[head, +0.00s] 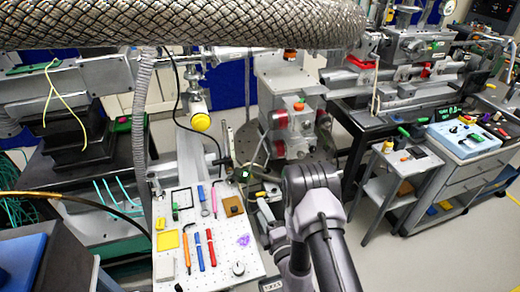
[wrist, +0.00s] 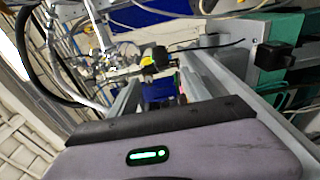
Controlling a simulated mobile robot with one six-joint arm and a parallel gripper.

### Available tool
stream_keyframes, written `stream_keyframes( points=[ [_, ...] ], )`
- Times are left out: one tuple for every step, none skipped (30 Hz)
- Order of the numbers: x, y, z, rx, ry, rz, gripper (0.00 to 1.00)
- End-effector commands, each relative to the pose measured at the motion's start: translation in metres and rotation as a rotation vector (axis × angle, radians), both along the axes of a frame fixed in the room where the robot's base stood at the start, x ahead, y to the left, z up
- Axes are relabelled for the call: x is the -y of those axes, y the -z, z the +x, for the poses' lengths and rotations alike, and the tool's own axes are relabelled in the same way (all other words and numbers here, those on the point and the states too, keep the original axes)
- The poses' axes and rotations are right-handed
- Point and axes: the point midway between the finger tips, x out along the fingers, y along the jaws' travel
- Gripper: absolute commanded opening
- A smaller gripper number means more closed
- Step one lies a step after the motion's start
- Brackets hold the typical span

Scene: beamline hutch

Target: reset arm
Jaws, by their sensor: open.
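My arm (head: 318,195) rises from the bottom of the head view, with a bent grey joint just right of the white pegboard. My gripper itself cannot be made out clearly in the head view. In the wrist view, its grey housing with a green light fills the bottom. My gripper (wrist: 160,84) seems to show there as two grey bars reaching forward with a gap between them. It is open, and I see nothing held between them.
The white pegboard (head: 178,258) with pens and small parts lies left of my arm. A braided hose (head: 190,22) crosses the top. A red-and-grey chamber (head: 292,110) stands behind my arm. A grey cart (head: 402,170) stands right, with clear floor (head: 415,255) in front.

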Motion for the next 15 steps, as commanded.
stream_keyframes(
  points=[
    [-0.003,-0.005,0.002,0.010,-0.013,-0.003,0.56],
    [-0.008,-0.012,0.003,0.023,-0.032,-0.009,0.56],
    [-0.017,-0.027,0.005,0.047,-0.076,-0.020,0.56],
    [-0.027,-0.041,0.007,0.074,-0.120,-0.034,0.56],
    [-0.039,-0.059,0.007,0.108,-0.173,-0.053,0.56],
    [-0.056,-0.086,0.004,0.162,-0.258,-0.087,0.56],
    [-0.069,-0.107,-0.001,0.210,-0.327,-0.118,0.56],
    [-0.082,-0.127,-0.008,0.260,-0.395,-0.155,0.56],
    [-0.098,-0.154,-0.021,0.333,-0.489,-0.209,0.56],
    [-0.109,-0.173,-0.032,0.390,-0.559,-0.255,0.56],
    [-0.119,-0.191,-0.046,0.453,-0.630,-0.308,0.56],
    [-0.130,-0.213,-0.068,0.545,-0.727,-0.386,0.56],
    [-0.136,-0.228,-0.087,0.619,-0.800,-0.453,0.56],
    [-0.141,-0.241,-0.107,0.698,-0.874,-0.529,0.56],
    [-0.144,-0.254,-0.136,0.807,-0.969,-0.638,0.56]
  ],
)
